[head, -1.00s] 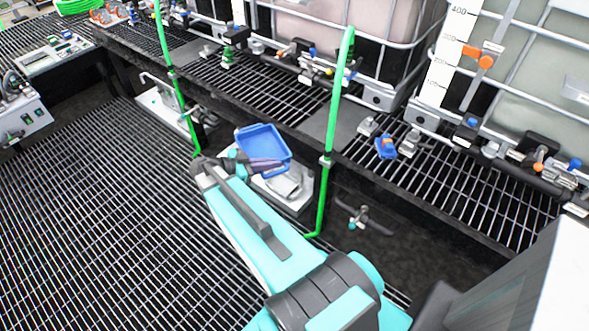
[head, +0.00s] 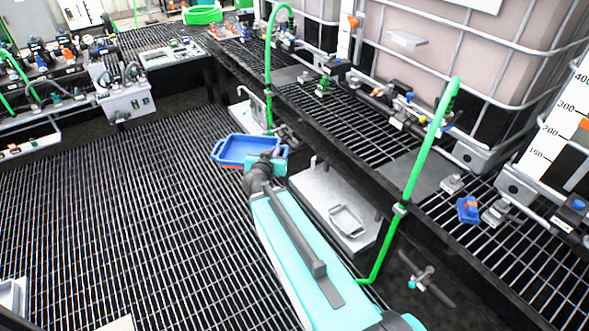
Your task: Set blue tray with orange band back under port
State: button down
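The blue tray (head: 236,152) is held out at the end of my arm, roughly level, above the grating floor. A small orange mark shows on its near left edge. My gripper (head: 270,158) is at the tray's right side and appears shut on its edge; the fingertips are partly hidden by the wrist. The tray is left of a low grey platform (head: 318,192) and in front of another low platform (head: 249,117). Several valves and ports line the rack edge above; which one the task means cannot be told.
A small grey tray (head: 347,222) lies on the near platform. Green upright pipes (head: 409,182) and (head: 268,75) stand along the rack front. A black grated shelf (head: 345,120) overhangs the platforms. The grating floor (head: 130,220) to the left is open.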

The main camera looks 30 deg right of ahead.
jog(key=w+a+r+n+t+y, duration=0.1)
jog(key=w+a+r+n+y, duration=0.1)
jog(key=r, duration=0.5)
jog(key=w+a+r+n+t+y+b, duration=0.1)
jog(key=w+a+r+n+y, duration=0.1)
jog(key=a+r, duration=0.4)
jog(key=w+a+r+n+t+y, duration=0.1)
jog(key=w+a+r+n+y, duration=0.2)
jog(key=r, duration=0.5)
jog(key=shift+a+r+n+y+b, duration=0.3)
jog(key=shift+a+n+y, duration=0.1)
jog(key=shift+a+y, duration=0.45)
jog(key=shift+w+d, duration=0.1)
jog(key=shift+d, duration=0.15)
